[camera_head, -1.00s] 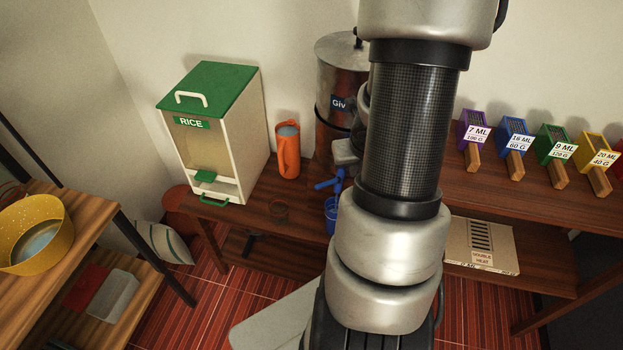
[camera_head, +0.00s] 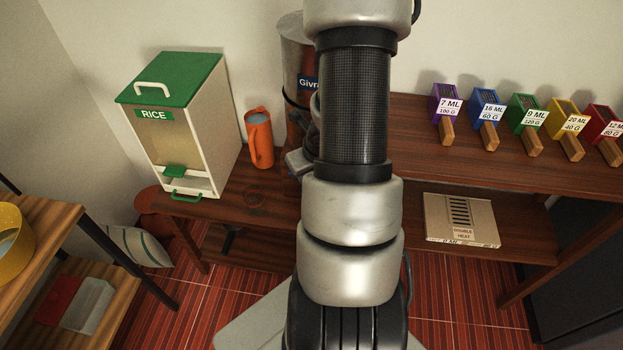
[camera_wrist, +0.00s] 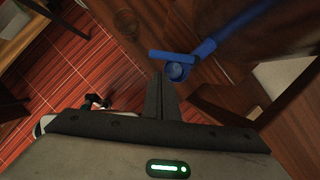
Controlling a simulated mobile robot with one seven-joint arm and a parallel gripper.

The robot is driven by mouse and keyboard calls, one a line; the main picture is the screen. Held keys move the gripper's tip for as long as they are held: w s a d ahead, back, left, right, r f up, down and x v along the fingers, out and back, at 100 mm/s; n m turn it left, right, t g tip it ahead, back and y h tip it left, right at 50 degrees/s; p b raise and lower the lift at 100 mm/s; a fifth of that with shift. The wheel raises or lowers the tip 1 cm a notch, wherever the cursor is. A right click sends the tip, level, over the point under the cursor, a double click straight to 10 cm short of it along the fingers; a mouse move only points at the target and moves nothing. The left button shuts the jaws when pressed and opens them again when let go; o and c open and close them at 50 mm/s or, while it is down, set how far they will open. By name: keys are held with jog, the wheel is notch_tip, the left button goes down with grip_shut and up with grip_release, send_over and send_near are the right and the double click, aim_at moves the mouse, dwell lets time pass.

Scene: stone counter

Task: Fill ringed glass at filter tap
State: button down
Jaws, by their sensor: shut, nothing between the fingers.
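A clear glass with a dark rim (camera_head: 254,197) stands on the wooden counter, in front of the orange jug; I cannot make out a coloured ring on it. A round outline, probably this glass (camera_wrist: 127,22), shows faintly at the top of the wrist view. The metal filter tank (camera_head: 297,50), labelled "Givr...", stands partly behind my arm. In the wrist view a blue tap-like part (camera_wrist: 172,57) with a long blue lever (camera_wrist: 240,25) lies just beyond my fingertips. My gripper (camera_wrist: 162,92) is shut and empty; my arm hides it in the head view.
A rice dispenser (camera_head: 177,125) and an orange jug (camera_head: 259,140) stand left of the tank. Several coloured labelled scoops (camera_head: 487,120) line the counter at right. A "double heat" box (camera_head: 462,220) lies on the lower shelf. A shelf with a yellow bowl (camera_head: 12,243) stands at far left.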

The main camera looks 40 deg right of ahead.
jog(key=shift+w+d, duration=0.15)
jog(key=shift+w, duration=0.7)
